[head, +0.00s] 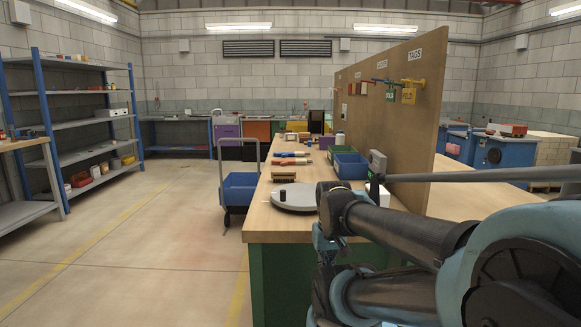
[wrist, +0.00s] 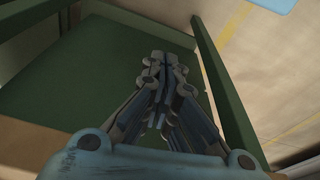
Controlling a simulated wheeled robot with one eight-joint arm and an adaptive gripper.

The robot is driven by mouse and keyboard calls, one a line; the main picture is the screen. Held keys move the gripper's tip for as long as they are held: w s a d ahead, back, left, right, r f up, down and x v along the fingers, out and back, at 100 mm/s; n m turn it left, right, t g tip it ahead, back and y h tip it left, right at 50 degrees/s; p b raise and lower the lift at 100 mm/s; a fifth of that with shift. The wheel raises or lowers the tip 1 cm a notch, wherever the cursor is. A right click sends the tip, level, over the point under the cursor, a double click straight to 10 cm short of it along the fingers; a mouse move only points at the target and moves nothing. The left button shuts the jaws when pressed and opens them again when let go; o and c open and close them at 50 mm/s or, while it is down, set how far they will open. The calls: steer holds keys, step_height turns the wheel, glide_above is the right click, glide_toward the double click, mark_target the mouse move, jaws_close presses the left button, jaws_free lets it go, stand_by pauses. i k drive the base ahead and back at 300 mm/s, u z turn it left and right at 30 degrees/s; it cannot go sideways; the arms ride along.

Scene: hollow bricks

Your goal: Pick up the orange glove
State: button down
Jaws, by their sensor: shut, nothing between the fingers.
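I cannot make out an orange glove in either view. My gripper (wrist: 162,62) shows in the wrist view, its fingers shut together with nothing between them. It points down past a green panel (wrist: 105,75) of the workbench, with the floor beyond at the right. In the head view my arm reaches in from the right, in front of the near end of the workbench (head: 262,222). The gripper's fingertips are hidden there behind the arm.
A round grey plate (head: 295,198) with a black knob lies on the bench near end. A blue cart (head: 239,188) stands left of the bench. A shelf rack (head: 85,125) stands far left. The floor between is clear.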

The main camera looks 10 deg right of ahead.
mark_target(282, 162)
steer(key=u, duration=0.45)
steer(key=k, duration=1.1)
steer(key=u, duration=1.05)
steer(key=i, duration=2.75)
steer(key=z, duration=0.4)
steer(key=i, duration=1.25)
steer(key=z, duration=1.4)
steer(key=i, duration=1.1)
steer(key=z, duration=0.65)
